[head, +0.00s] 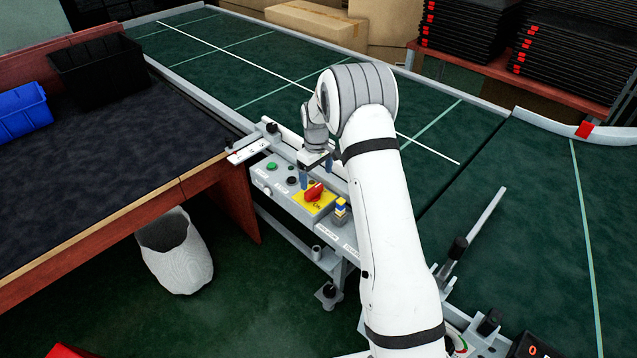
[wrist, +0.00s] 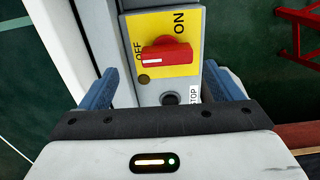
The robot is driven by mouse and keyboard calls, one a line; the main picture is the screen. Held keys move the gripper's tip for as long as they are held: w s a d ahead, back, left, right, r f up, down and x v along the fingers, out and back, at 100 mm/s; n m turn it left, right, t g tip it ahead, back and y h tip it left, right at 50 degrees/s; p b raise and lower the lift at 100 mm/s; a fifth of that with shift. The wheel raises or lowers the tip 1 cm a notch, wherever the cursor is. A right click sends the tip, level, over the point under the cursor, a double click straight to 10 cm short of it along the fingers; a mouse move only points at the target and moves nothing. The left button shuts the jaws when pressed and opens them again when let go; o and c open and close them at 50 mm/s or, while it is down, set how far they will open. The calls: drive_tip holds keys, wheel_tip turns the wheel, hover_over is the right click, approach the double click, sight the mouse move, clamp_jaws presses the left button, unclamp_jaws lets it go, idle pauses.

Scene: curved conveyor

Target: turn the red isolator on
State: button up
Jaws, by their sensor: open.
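The red isolator (head: 314,191) is a red rotary handle on a yellow plate (wrist: 187,25) at the end of a grey control box (head: 283,184). In the wrist view the red isolator (wrist: 167,52) lies crosswise, its white mark at the left end near the word OFF. The word ON is at the upper right of the plate. My gripper (head: 316,172) is over the box, close to the handle. In the wrist view my gripper (wrist: 161,77) is open, its blue fingers wide apart to either side of the box, with nothing between them gripped.
A green button (head: 271,166) and dark buttons sit on the box left of the isolator. The green conveyor (head: 230,60) runs behind; a dark-topped bench (head: 90,150) is at left.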

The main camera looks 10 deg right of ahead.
sight(313, 188)
drive_tip(key=f, duration=0.3)
drive_tip(key=a+f, duration=0.1)
drive_tip(key=f, duration=0.1)
drive_tip(key=shift+f+p, duration=0.25)
drive_tip(key=shift+p, duration=0.1)
drive_tip(key=shift+f, duration=0.15)
drive_tip(key=shift+c, duration=0.5)
